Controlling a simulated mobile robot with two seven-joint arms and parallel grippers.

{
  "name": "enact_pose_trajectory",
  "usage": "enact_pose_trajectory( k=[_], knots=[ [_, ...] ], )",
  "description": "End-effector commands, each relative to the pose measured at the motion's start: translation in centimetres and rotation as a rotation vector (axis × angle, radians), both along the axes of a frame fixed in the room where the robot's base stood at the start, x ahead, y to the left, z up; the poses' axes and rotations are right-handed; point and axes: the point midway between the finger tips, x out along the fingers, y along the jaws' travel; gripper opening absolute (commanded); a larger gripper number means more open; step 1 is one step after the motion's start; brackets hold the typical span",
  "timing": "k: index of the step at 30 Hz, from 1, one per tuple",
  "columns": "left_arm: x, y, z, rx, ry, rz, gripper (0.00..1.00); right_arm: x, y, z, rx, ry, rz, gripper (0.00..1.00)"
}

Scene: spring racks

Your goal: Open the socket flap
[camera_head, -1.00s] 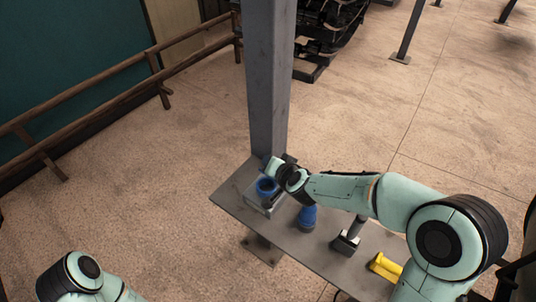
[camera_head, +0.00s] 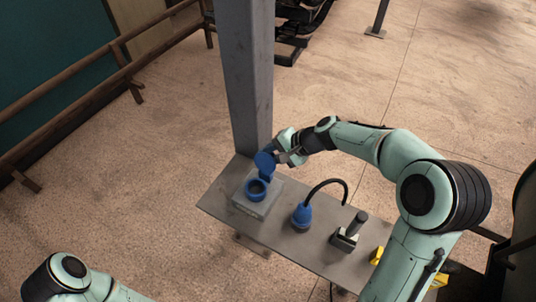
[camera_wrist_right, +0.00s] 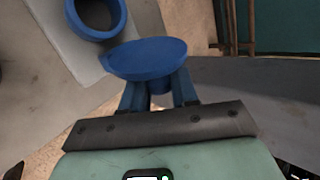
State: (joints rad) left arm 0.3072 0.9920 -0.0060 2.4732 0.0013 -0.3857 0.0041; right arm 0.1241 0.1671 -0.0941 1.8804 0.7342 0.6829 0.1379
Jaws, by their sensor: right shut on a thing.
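The socket is a grey box (camera_head: 257,207) with a blue round opening (camera_head: 256,189) on top, at the left part of the metal shelf. Its blue round flap (camera_head: 265,163) stands raised at the back of the opening, tilted up clear of it. My right gripper (camera_head: 277,157) is shut on the flap from behind. In the right wrist view the blue fingers (camera_wrist_right: 159,94) meet the underside of the flap disc (camera_wrist_right: 148,57), and the open blue ring (camera_wrist_right: 96,14) shows beyond. My left gripper is out of view; only part of the left arm shows at lower left.
A blue plug (camera_head: 302,215) with a black cable stands on the shelf (camera_head: 225,196), right of the socket. A tool with a dark handle (camera_head: 349,232) and a yellow item (camera_head: 377,256) lie farther right. A grey post (camera_head: 248,80) rises behind the shelf.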

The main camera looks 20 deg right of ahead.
Motion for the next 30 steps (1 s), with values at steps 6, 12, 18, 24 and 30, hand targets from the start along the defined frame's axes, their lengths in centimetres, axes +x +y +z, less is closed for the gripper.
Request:
enact_pose_trajectory(
  k=[6, 12, 18, 24, 30],
  knots=[
    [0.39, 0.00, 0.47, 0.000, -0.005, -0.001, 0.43, 0.52, -0.47, 0.13, 0.079, 0.050, -0.005, 0.00],
    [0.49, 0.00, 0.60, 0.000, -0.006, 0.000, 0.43, 0.63, -0.64, 0.03, 0.112, 0.073, -0.006, 0.00],
    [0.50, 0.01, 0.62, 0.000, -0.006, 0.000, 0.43, 0.63, -0.67, 0.01, 0.120, 0.078, -0.006, 0.00],
    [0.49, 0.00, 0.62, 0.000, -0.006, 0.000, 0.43, 0.66, -0.71, 0.04, 0.119, 0.078, -0.007, 0.00],
    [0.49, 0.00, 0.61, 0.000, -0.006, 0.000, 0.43, 0.61, -0.69, -0.09, 0.117, 0.079, -0.007, 0.49]
  ],
)
